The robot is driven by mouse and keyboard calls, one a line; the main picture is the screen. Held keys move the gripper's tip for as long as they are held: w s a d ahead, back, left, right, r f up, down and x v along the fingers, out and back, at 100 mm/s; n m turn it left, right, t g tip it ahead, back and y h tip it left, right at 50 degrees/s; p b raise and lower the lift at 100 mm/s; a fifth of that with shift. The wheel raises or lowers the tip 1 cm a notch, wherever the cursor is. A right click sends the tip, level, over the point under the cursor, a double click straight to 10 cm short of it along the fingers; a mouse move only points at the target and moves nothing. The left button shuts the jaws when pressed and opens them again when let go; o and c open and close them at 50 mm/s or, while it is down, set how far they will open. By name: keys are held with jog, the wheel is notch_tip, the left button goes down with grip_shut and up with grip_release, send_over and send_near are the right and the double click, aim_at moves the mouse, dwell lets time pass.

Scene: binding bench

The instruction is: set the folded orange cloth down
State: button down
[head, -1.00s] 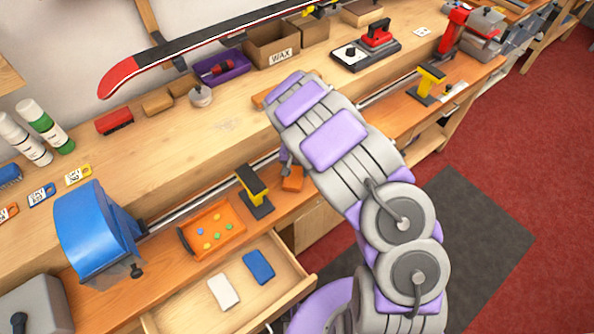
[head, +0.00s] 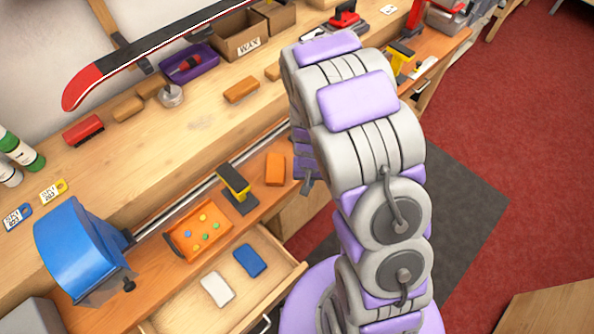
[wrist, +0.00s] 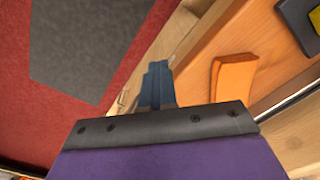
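The folded orange cloth (head: 275,169) lies on the lower front ledge of the bench, just right of a yellow-and-black clamp. It also shows in the wrist view (wrist: 232,77), flat on the wood to the right of my fingers. My gripper (head: 307,186) is right of the cloth and apart from it, near the ledge's front edge. In the wrist view my gripper's dark fingers (wrist: 157,82) look together with nothing between them. Much of my gripper is hidden by my arm in the head view.
An orange tray (head: 172,241) with coloured bits is farther left. Below is an open drawer (head: 284,293) with a white block (head: 216,289) and a blue block (head: 250,260).

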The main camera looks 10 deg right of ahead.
jog(key=shift+s+d+r, duration=0.15)
jog(key=shift+s+d, duration=0.55)
jog(key=shift+s, duration=0.15)
jog(key=c, duration=1.9)
grip_release()
jog(key=o, duration=1.5)
